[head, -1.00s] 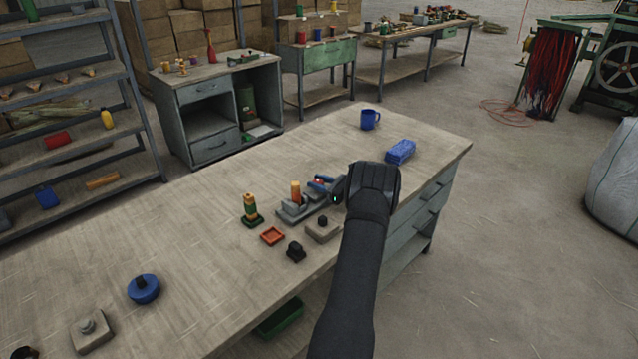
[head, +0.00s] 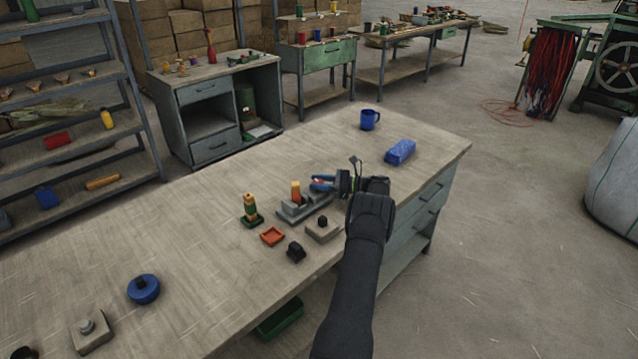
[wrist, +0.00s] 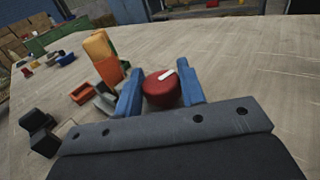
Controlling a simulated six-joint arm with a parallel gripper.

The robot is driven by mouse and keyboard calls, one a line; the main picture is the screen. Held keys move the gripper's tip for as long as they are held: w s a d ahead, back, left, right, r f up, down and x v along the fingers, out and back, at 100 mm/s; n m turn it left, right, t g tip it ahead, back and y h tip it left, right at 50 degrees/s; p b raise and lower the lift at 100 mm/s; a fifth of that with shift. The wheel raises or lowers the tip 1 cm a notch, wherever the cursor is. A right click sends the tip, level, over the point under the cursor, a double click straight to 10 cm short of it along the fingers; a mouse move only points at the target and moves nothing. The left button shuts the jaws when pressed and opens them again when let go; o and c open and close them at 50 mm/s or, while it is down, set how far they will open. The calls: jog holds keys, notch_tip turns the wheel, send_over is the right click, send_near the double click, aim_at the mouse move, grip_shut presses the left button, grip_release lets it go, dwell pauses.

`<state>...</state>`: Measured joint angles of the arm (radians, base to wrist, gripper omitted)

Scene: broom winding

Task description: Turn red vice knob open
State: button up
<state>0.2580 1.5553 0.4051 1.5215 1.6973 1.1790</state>
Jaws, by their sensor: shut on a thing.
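The red vice knob (wrist: 163,89), with a white mark on its face, is between the two blue fingers of my gripper (wrist: 161,90) in the wrist view. The fingers are shut on its sides. In the head view my gripper (head: 322,183) reaches in from the right, low over the bench, at the grey vice (head: 292,212). An orange and yellow upright piece (head: 296,190) stands in the vice; it also shows left of the fingers in the wrist view (wrist: 104,60). The knob is mostly hidden by the fingers in the head view.
Near the vice are a green-based stack (head: 251,210), an orange tray (head: 272,236), a black block (head: 296,251) and a grey block with a black knob (head: 323,230). A blue box (head: 400,152) and blue mug (head: 370,119) stand beyond.

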dwell(0.4)
jog(key=o, duration=1)
jog(key=shift+s+d, duration=0.2)
jog(key=shift+d, duration=1.7)
jog(key=shift+s+d, duration=0.15)
jog(key=shift+d, duration=1.7)
